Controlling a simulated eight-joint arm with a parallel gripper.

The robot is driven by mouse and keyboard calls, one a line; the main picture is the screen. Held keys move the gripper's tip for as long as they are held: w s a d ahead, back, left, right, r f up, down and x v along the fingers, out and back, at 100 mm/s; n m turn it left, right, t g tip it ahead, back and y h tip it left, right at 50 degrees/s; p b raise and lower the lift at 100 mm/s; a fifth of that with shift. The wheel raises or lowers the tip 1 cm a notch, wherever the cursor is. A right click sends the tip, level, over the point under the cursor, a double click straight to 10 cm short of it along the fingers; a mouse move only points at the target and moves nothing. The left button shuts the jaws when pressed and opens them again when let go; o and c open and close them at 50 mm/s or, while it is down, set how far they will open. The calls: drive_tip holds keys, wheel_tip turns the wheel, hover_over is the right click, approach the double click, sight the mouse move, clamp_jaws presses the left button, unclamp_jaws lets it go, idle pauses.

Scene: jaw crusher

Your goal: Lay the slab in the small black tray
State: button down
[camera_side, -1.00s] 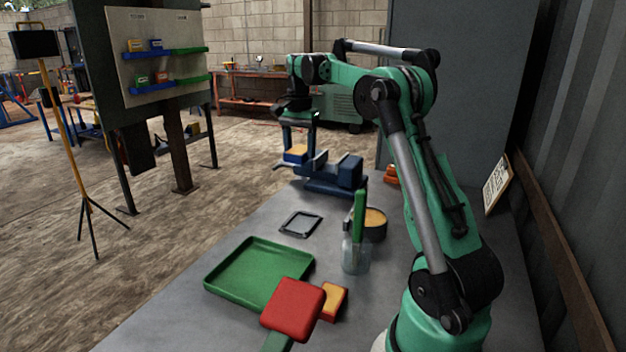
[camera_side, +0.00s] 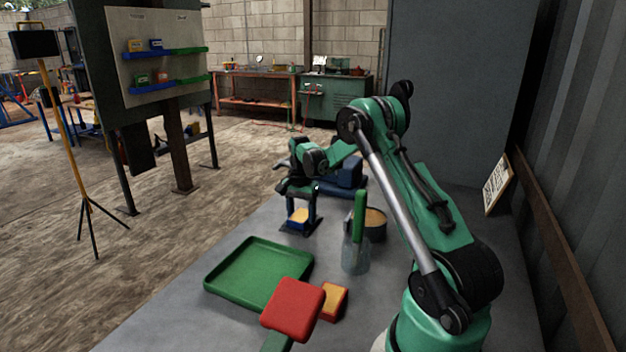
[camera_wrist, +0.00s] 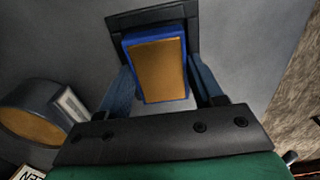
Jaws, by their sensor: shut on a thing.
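The slab (camera_side: 299,217) has an orange-yellow face and blue sides. My gripper (camera_side: 301,220) is shut on it, one finger on each side. In the wrist view the slab (camera_wrist: 159,68) sits between the two fingers of my gripper (camera_wrist: 160,85). The small black tray (camera_side: 288,229) lies on the grey table and is partly hidden behind the gripper and slab. In the wrist view the tray's rim (camera_wrist: 120,22) shows around the far end of the slab. I cannot tell whether the slab touches the tray floor.
A glass jar (camera_side: 355,258) with a green-handled tool and a round tin (camera_side: 376,226) stand just right of the gripper. A blue vise (camera_side: 345,178) is behind.

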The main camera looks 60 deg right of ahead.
sight(301, 215)
drive_tip(key=shift+f, duration=0.3)
drive_tip(key=shift+f, duration=0.3)
drive_tip(key=shift+c, duration=0.7)
unclamp_jaws()
wheel_tip(301, 215, up, 13)
drive_tip(key=w+a+r+n+t, duration=0.1)
drive_tip(key=a+r+n, duration=0.25)
drive_tip(key=a, duration=0.45)
drive_tip(key=s+a+f+n+t, duration=0.1)
drive_tip(key=s+a+n+t, duration=0.2)
drive_tip(key=a+n, duration=0.4)
drive_tip(key=s+a+f+n+t, duration=0.1)
drive_tip(key=s+a+n+t, duration=0.2)
drive_tip(key=a+n, duration=0.4)
drive_tip(key=s+a, duration=0.1)
drive_tip(key=a, duration=0.5)
drive_tip(key=shift+s+f, duration=0.15)
drive_tip(key=shift+f, duration=0.15)
drive_tip(key=shift+n, duration=0.25)
